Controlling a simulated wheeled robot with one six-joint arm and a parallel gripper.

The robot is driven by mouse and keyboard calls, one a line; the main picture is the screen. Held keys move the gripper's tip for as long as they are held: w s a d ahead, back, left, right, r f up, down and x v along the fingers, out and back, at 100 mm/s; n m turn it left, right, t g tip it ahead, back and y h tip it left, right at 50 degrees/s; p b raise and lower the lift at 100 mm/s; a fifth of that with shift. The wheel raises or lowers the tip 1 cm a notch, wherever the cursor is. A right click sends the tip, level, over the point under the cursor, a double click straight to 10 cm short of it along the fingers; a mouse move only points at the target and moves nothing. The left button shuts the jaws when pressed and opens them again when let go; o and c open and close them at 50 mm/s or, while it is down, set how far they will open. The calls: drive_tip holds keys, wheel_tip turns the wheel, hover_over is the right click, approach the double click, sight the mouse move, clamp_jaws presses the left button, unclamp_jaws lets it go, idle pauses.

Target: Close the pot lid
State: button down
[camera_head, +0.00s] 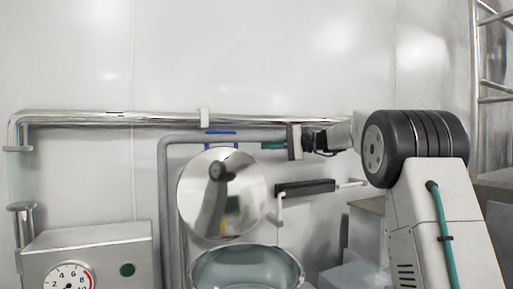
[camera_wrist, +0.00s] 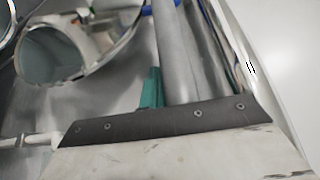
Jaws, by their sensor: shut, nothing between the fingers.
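The pot (camera_head: 246,268) is at the bottom centre of the head view, its mouth uncovered. The pot lid (camera_head: 222,193), a round mirror-like disc, stands raised nearly upright above and behind the pot. In the wrist view the lid (camera_wrist: 75,55) is at the upper left. My gripper (camera_head: 272,146) is shut and empty, with teal fingers pointing left, at the upper right of the lid and apart from it in the picture. The teal fingers (camera_wrist: 152,88) also show in the wrist view, in front of a grey pipe.
A black handle bar (camera_head: 305,187) on a pale rod is right of the lid. A grey pipe (camera_head: 167,200) runs behind the lid, with a blue piece (camera_head: 221,132) above it. A gauge box (camera_head: 90,250) is at the lower left. The wall above is bare.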

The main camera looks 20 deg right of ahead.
sight(241, 148)
drive_tip(key=x, duration=0.9)
drive_tip(key=shift+a+f, duration=0.1)
drive_tip(key=shift+a, duration=0.2)
drive_tip(key=shift+s+a+r, duration=0.1)
drive_tip(key=shift+s+r, duration=0.05)
drive_tip(key=shift+s, duration=0.45)
drive_tip(key=shift+s+a+r, duration=0.1)
drive_tip(key=shift+s+r, duration=0.05)
drive_tip(key=shift+s, duration=0.45)
drive_tip(key=shift+s+a, duration=0.2)
drive_tip(key=shift+s, duration=0.55)
